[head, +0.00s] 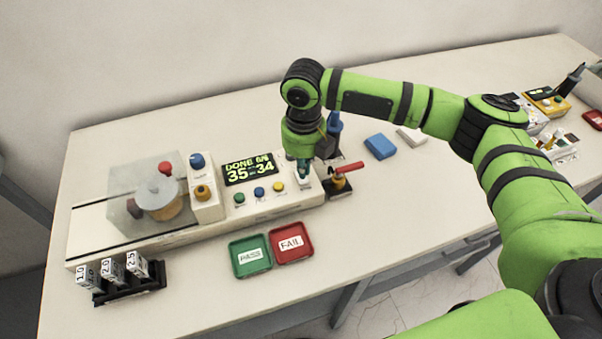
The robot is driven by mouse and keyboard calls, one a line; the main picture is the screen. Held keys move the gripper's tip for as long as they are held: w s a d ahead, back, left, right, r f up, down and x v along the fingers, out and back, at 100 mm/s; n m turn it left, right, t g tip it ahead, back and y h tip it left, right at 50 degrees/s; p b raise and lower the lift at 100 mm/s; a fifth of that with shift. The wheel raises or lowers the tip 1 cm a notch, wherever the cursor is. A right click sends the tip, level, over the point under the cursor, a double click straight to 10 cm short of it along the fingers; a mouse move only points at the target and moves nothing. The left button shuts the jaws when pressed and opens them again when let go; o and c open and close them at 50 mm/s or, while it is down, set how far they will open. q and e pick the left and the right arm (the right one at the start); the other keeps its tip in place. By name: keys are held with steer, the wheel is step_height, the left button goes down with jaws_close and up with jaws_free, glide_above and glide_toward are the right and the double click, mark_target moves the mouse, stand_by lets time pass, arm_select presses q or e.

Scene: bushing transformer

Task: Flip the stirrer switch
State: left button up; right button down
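A long white console (150,240) stands on the table at left, with a display (250,169) reading "DONE 6/6 35 34". Below the display are a green button (239,198), a blue button (259,192) and a yellow button (278,187). My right gripper (304,174) points down over the console's right end, past the yellow button. Its fingers are small and dark, so I cannot tell whether they are open or touching anything. I cannot make out a part labelled as the stirrer switch; the panel under the gripper is partly hidden. My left gripper is not in view.
A red-handled device (341,184) stands close right of my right gripper. Green PASS (251,257) and red FAIL (291,242) trays lie in front. A weight rack (130,284) stands at front left. A blue block (380,146) lies behind. Table right of the trays is clear.

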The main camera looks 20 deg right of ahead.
steer(key=shift+f+b, duration=0.35)
steer(key=shift+f, duration=0.65)
stand_by(0.3)
steer(key=shift+s+f, duration=0.15)
steer(key=shift+f, duration=0.1)
steer(key=shift+r+p, duration=0.8)
steer(key=shift+p, duration=0.15)
step_height(320, 180, up, 6)
steer(key=p, duration=0.5)
steer(key=shift+f+p, duration=0.25)
steer(key=shift+p, duration=0.15)
